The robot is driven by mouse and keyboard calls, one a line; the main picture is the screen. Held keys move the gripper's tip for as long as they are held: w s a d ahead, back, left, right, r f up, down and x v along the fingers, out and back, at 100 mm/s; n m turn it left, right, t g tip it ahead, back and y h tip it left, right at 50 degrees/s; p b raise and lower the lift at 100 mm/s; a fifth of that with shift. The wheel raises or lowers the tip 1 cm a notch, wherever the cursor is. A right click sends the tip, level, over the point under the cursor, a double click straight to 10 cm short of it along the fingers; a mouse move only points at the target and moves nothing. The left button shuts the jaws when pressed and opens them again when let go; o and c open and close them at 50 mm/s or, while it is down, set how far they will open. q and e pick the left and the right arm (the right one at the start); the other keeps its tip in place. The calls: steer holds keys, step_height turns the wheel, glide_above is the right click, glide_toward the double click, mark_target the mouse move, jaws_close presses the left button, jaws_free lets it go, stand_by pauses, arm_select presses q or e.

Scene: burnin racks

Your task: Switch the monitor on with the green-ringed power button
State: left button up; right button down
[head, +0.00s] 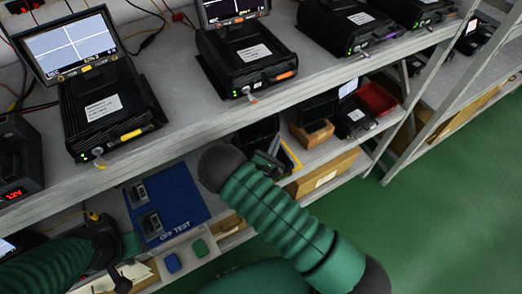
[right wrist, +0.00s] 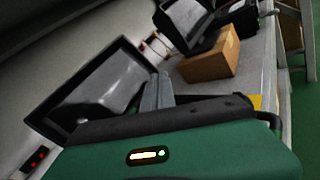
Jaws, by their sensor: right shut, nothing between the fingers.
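A monitor with a black frame and a dark grey screen (right wrist: 95,95) is tilted in the right wrist view, partly hidden by my own arm. In the head view, a dark monitor (head: 257,133) stands on the lower shelf behind my right wrist. I cannot make out a green-ringed power button in either view. My right gripper (head: 271,161) is shut and empty, close in front of that monitor; whether it touches is unclear. Its grey fingers (right wrist: 157,93) overlap the monitor's right edge in the right wrist view. My left gripper (head: 124,277) is low at the left, with unclear jaws.
A blue mat marked "OFF TEST" (head: 178,214) lies left on the lower shelf, holding small grey parts. A cardboard box (head: 312,133) and a red bin (head: 376,99) stand right of the monitor. The upper shelf edge (head: 330,77) overhangs, carrying several black units. Green floor is clear at right.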

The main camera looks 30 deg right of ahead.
steer(key=shift+w+f, duration=0.1)
steer(key=shift+w, duration=0.15)
stand_by(0.4)
steer(key=shift+s+a+p, duration=0.1)
steer(key=shift+s+p, duration=0.2)
steer(key=shift+s, duration=0.35)
